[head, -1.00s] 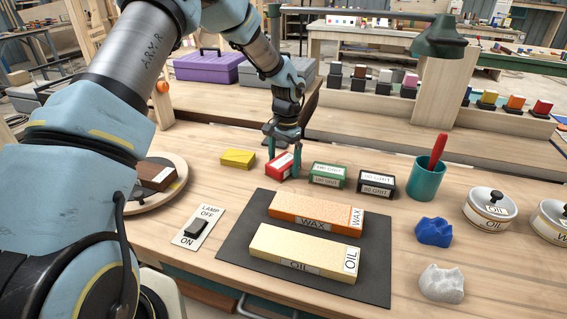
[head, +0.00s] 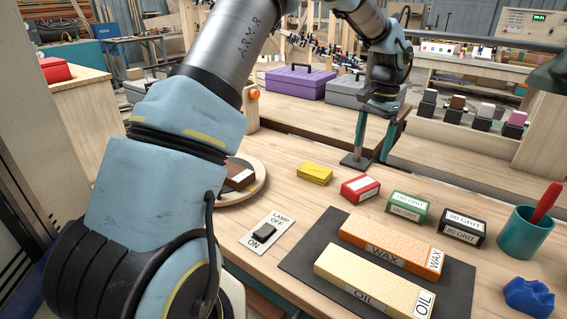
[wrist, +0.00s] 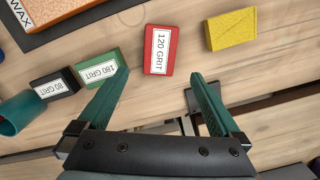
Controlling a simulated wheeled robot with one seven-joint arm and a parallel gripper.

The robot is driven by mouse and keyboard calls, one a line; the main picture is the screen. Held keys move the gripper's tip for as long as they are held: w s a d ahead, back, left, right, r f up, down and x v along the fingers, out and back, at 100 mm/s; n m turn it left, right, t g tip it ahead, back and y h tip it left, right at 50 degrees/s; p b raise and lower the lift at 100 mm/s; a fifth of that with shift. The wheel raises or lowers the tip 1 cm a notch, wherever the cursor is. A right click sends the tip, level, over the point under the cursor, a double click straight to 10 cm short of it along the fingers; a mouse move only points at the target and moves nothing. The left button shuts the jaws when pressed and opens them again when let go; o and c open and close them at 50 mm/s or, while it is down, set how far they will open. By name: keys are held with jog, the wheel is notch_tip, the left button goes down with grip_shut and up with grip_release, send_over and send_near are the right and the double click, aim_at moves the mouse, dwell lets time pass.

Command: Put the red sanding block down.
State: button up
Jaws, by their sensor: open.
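The red sanding block (head: 360,188), labelled 120 GRIT, rests on the wooden bench between the yellow block and the green block. It also shows in the wrist view (wrist: 161,50), just beyond the fingertips. My gripper (head: 370,162) is open and empty, behind and above the red block near the bench's back edge. In the wrist view my two green fingers (wrist: 158,76) are spread wide with nothing between them. The red block stands apart from both fingers.
A yellow block (head: 315,173) lies left of the red block; green (head: 408,206) and black (head: 463,226) grit blocks stand to its right. A dark mat (head: 313,246) with orange and cream bars lies in front. A teal cup (head: 525,234) stands at right.

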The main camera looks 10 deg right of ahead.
jog(key=s+a+r+n, duration=0.1)
jog(key=a+n, duration=0.4)
jog(key=a, duration=1.6)
jog(key=s+a+n+t+h, duration=0.1)
jog(key=s+a+n+t, duration=0.1)
jog(key=s+a+n, duration=0.4)
jog(key=s+a+f, duration=0.1)
jog(key=s+a, duration=0.3)
jog(key=a, duration=0.6)
jog(key=shift+s+a+n, duration=0.2)
jog(key=shift+a+n, duration=0.15)
jog(key=shift+n, duration=0.05)
